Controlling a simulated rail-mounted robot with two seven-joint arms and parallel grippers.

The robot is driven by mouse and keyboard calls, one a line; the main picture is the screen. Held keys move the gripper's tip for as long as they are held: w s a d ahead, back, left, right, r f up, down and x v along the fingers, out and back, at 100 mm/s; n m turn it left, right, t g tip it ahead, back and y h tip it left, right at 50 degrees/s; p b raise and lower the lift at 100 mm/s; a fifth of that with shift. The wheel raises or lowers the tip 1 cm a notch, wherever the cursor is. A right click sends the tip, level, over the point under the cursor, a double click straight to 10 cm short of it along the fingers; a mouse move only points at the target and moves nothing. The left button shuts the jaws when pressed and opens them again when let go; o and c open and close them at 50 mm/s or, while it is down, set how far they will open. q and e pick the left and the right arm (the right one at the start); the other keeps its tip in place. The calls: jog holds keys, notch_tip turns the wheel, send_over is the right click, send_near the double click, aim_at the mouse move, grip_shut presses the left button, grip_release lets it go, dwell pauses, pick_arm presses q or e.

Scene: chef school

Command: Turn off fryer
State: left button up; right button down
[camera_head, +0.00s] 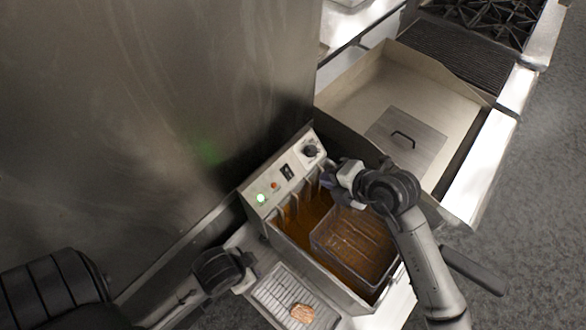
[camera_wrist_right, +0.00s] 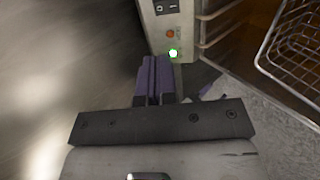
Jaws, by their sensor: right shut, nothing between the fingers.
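The fryer's control panel (camera_head: 285,177) slopes behind the oil vat in the head view. It carries a dark knob (camera_head: 311,151), a black rocker switch (camera_head: 287,171), an orange light (camera_head: 274,185) and a lit green light (camera_head: 261,198). My right gripper (camera_head: 327,180) is over the fryer's back edge, just in front of the panel. In the right wrist view its purple fingers (camera_wrist_right: 153,62) are shut and empty, near the green light (camera_wrist_right: 173,53).
A wire basket (camera_head: 352,244) sits in the brown oil. A tray with a rack (camera_head: 272,293) holding a piece of food (camera_head: 302,313) lies in front of the left arm. A flat griddle (camera_head: 366,88) is behind. A metal wall rises at the left.

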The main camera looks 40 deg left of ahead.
aim_at(288, 169)
jog(key=x, duration=1.2)
jog(key=shift+a+f+b, duration=0.15)
jog(key=shift+b, duration=0.15)
pick_arm(q)
jog(key=shift+f, duration=0.4)
pick_arm(e)
jog(key=shift+x, duration=0.8)
